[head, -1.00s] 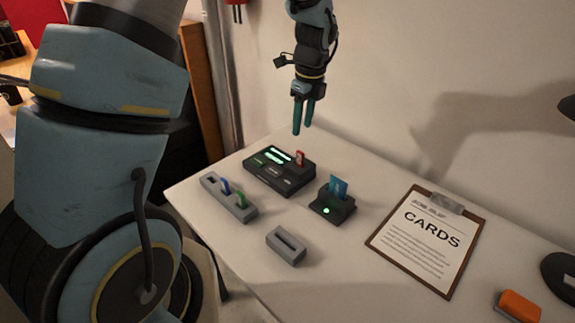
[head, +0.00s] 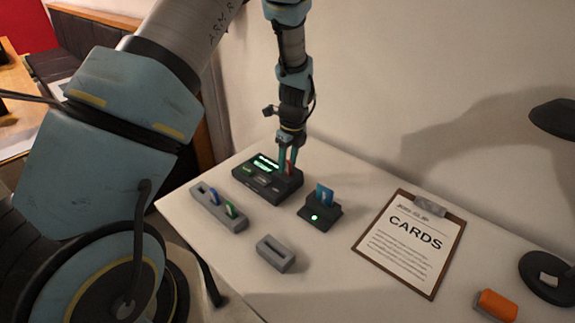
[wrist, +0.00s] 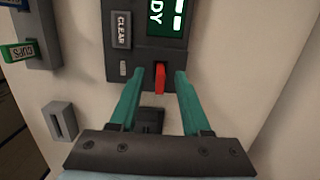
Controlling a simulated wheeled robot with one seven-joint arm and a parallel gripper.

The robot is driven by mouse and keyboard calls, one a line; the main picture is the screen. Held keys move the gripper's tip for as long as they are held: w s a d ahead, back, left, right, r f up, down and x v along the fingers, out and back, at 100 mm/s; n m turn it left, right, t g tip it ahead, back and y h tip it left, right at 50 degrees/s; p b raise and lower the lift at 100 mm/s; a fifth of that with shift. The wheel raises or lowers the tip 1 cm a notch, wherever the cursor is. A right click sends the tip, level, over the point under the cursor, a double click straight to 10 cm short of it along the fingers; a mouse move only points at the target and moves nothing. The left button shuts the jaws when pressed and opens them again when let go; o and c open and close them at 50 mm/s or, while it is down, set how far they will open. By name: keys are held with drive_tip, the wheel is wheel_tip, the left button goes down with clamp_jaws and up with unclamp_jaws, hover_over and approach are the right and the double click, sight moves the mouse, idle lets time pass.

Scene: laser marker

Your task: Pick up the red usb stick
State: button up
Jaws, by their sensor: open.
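The red usb stick (head: 290,167) stands upright in the right part of the black device with green lit screens (head: 262,184). In the wrist view the red stick (wrist: 160,80) shows between the fingertips of my gripper (wrist: 156,82). My gripper (head: 288,160) points down over the device, its teal fingers open on either side of the stick. A gap shows on both sides, so the fingers do not appear to grip it. The fingers partly hide the stick in the head view.
A grey holder (head: 232,221) with a blue and a green stick is at the left. A small black reader (head: 320,216) with a blue card stands right of the device. An empty grey slot block (head: 276,254), a clipboard (head: 408,243) and an orange object (head: 497,305) lie nearer.

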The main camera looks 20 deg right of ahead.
drive_tip(key=shift+f, duration=0.35)
drive_tip(key=shift+c, duration=0.2)
clamp_jaws()
idle(1.0)
